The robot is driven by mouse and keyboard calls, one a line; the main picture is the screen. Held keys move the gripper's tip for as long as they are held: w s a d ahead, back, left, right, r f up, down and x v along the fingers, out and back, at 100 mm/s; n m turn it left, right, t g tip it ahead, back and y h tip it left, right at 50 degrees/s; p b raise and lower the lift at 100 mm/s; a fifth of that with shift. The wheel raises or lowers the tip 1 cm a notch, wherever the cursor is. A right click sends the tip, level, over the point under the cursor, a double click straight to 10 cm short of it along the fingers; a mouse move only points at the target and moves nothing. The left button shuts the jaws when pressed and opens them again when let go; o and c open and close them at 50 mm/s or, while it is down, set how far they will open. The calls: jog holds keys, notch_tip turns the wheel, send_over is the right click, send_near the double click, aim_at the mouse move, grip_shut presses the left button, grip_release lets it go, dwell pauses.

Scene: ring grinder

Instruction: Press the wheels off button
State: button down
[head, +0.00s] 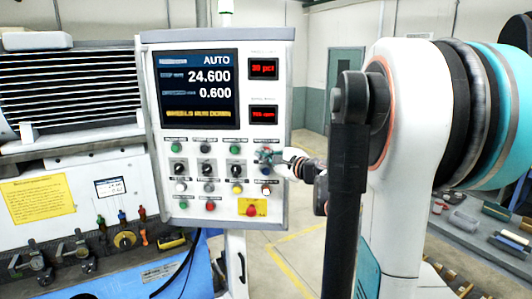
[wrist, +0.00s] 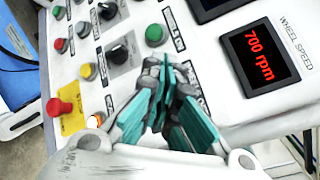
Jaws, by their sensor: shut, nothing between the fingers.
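The control panel (head: 150,150) faces me with rows of buttons and knobs. My gripper (head: 268,156) is at the right end of its top button row, teal fingertips shut and empty. In the wrist view the fingertips (wrist: 168,75) lie over the panel beside a green button (wrist: 155,35) labelled as an ON button. A partly covered label beside the fingers is not fully legible. The wheels off button is not clearly seen; the fingers cover that spot. I cannot tell whether they touch the panel. The screen (head: 197,88) shows AUTO and a yellow line reading WHEELS RUN DOWN.
A wheel speed display (wrist: 260,58) reads 700 rpm. A bench (head: 475,235) stands at the right.

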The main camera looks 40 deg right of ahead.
jog(key=shift+s+a, duration=0.9)
jog(key=shift+a, duration=0.05)
jog(key=shift+w+a, duration=0.1)
